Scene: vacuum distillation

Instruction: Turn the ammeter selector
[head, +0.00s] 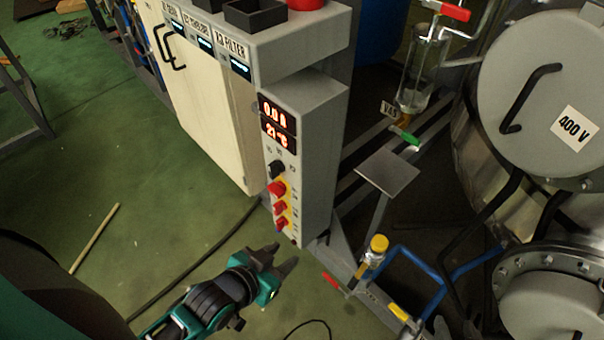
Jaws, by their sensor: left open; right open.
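The grey control box has a lit red display reading about 0.0 A (273,112) above a second one reading about 21 °C (275,137). Below them a black selector knob (277,169) sits on the front panel, with small labels above it too small to read. My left gripper (286,260) is below the box, near its lower end, with its fingers pointing up and right. It is open and empty, apart from the knob and well below it in the picture. My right gripper is not in view.
A white cabinet (200,110) adjoins the box on the left. Right are a blue pipe frame (420,262), a yellow-capped valve (378,245) and a large vessel (545,85).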

